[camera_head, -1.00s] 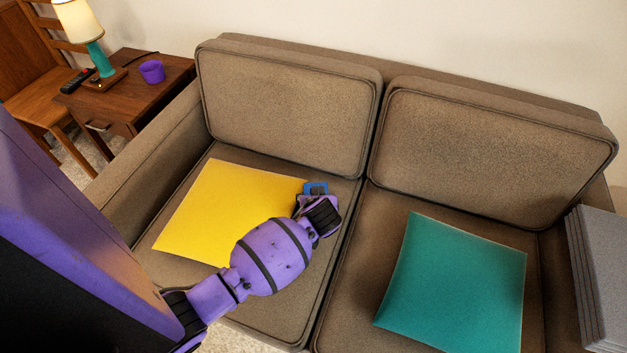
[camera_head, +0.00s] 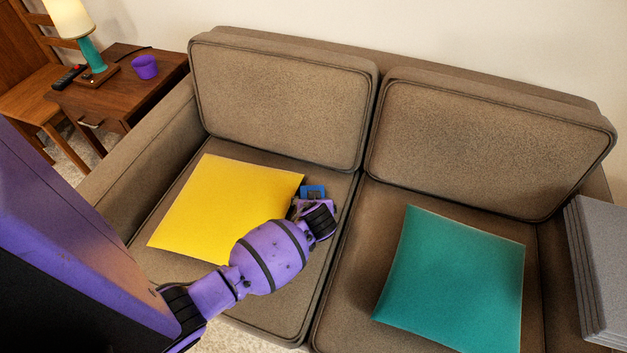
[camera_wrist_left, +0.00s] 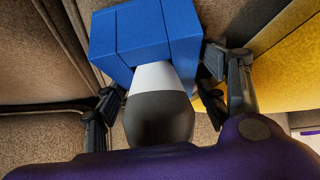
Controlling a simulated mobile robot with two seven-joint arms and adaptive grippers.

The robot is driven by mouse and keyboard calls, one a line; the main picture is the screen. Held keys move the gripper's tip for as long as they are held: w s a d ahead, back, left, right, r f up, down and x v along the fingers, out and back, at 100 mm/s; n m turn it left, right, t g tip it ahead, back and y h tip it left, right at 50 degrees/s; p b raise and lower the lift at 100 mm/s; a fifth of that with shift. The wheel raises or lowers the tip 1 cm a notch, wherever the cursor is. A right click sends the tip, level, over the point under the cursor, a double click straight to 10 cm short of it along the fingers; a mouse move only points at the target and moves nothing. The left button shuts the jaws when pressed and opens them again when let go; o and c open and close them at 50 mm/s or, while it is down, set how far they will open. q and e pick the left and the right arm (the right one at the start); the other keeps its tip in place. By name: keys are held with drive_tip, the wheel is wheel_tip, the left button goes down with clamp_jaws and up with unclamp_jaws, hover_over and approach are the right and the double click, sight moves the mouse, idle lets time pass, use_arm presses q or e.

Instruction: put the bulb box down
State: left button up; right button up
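Whether the box touches the cushion is hard to tell. My right gripper is not in view.
A teal square (camera_head: 452,280) lies on the right cushion of the brown sofa (camera_head: 280,95). Grey stacked panels (camera_head: 597,270) stand at the right. A side table (camera_head: 120,85) at the left holds a lamp (camera_head: 92,50) and a purple cup (camera_head: 144,67).

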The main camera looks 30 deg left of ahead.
use_arm(q)
drive_tip(key=shift+r, duration=0.1)
